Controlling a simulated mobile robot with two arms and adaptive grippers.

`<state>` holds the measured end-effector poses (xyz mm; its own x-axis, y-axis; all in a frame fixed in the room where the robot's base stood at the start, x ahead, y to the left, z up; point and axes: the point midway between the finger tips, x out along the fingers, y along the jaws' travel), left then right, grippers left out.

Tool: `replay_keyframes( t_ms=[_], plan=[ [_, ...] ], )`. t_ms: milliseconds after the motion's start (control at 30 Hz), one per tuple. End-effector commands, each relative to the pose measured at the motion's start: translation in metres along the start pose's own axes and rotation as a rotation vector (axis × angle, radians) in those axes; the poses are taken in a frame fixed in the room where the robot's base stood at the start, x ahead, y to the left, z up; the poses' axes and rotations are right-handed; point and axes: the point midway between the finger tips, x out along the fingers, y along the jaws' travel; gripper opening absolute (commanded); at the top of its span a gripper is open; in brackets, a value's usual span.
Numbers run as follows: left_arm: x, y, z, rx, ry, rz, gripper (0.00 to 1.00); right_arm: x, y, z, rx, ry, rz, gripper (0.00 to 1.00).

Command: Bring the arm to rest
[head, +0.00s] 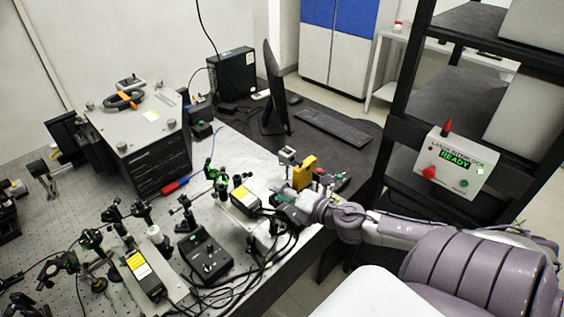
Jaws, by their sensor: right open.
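My right arm reaches in from the lower right, and its wrist is over the right edge of the optical bench (225,150). My right gripper (280,204) is at the end of it, low among the small optics. It is open, and I see nothing held in it. A yellow block-like part (304,173) on the bench stands just behind the gripper. A black module with a yellow label (245,199) is just left of it. Cables and dark parts make the fingertips hard to make out, and I cannot tell whether they touch anything. My left gripper is out of view.
Posts, mounts and a black control box (205,256) crowd the bench's front. A large grey instrument (142,135) stands at the back left. A monitor (275,88) and keyboard (333,128) are behind. An interlock box (452,162) reading READY hangs on the dark rack (398,130) at right.

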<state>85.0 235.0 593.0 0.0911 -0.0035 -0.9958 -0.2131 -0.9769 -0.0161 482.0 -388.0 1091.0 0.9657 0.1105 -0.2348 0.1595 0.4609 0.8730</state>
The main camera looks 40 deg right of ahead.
Motion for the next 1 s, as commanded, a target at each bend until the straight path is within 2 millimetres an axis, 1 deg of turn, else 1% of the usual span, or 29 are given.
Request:
replay_keyframes(
  t_ms=[267, 367, 467, 567, 600, 667, 700, 733, 800, 867, 900, 1000],
  plan=[
    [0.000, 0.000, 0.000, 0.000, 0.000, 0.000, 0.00, 0.000, 0.000, 0.000, 0.001, 0.000, 0.000, 0.41],
    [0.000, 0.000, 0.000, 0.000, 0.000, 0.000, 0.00, -0.001, 0.000, -0.002, 0.041, -0.021, -0.003, 0.41],
    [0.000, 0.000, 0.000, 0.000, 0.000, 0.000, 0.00, -0.007, -0.001, -0.008, 0.202, -0.104, -0.023, 0.41],
    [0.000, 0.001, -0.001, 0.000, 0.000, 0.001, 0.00, -0.023, -0.010, -0.022, 0.502, -0.253, -0.092, 0.41],
    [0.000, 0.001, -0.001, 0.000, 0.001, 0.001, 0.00, -0.033, -0.017, -0.031, 0.648, -0.319, -0.139, 0.41],
    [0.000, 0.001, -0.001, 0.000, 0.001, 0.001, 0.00, -0.049, -0.028, -0.051, 0.861, -0.411, -0.230, 0.41],
    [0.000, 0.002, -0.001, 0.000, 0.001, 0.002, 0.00, -0.060, -0.035, -0.066, 0.985, -0.460, -0.294, 0.41],
    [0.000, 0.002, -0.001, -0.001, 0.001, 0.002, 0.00, -0.068, -0.038, -0.077, 1.067, -0.490, -0.341, 0.41],
    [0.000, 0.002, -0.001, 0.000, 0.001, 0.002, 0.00, -0.085, -0.044, -0.103, 1.222, -0.541, -0.446, 0.41],
    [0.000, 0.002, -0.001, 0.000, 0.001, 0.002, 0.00, -0.098, -0.046, -0.124, 1.331, -0.573, -0.530, 0.41],
    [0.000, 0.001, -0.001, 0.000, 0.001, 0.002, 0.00, -0.106, -0.046, -0.137, 1.393, -0.587, -0.583, 0.41],
    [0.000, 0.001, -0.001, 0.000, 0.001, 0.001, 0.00, -0.124, -0.042, -0.167, 1.519, -0.611, -0.704, 0.41]
  ],
)
